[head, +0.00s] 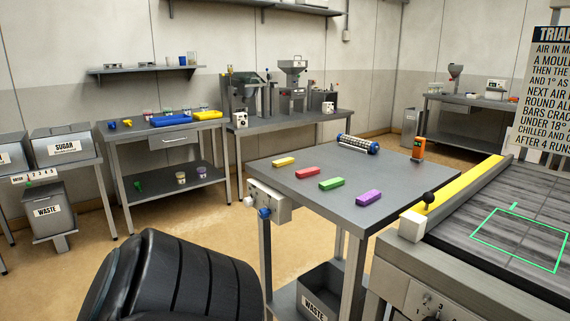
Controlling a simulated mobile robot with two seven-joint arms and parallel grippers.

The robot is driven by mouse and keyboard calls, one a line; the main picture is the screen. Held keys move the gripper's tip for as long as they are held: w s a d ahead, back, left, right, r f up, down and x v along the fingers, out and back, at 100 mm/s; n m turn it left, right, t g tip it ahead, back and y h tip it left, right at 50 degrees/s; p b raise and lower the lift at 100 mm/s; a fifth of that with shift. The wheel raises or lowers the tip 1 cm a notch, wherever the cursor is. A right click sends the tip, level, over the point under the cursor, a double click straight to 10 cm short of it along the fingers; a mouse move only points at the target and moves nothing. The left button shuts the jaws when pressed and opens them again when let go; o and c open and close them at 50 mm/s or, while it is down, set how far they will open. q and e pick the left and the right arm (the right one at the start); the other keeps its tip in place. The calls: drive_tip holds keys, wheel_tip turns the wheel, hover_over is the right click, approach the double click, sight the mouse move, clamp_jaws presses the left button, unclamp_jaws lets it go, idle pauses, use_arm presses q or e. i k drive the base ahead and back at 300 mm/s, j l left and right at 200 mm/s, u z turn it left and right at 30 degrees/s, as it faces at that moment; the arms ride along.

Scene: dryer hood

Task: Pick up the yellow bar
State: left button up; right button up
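The yellow bar (284,161) lies flat near the far left corner of the grey table (285,190) in the middle of the head view. It is apart from the other bars, and nothing touches or covers it. Neither of my grippers is in view.
On the same table lie a red bar (307,173), a green bar (331,184), a purple bar (368,197), a cylindrical roller (358,144) and an orange device (418,148). A control box (268,203) sticks out at the table's left side. A machine bed (520,225) adjoins at right.

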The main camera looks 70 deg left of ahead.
sight(290, 159)
drive_tip(key=u, duration=2.25)
drive_tip(key=i+j, duration=0.25)
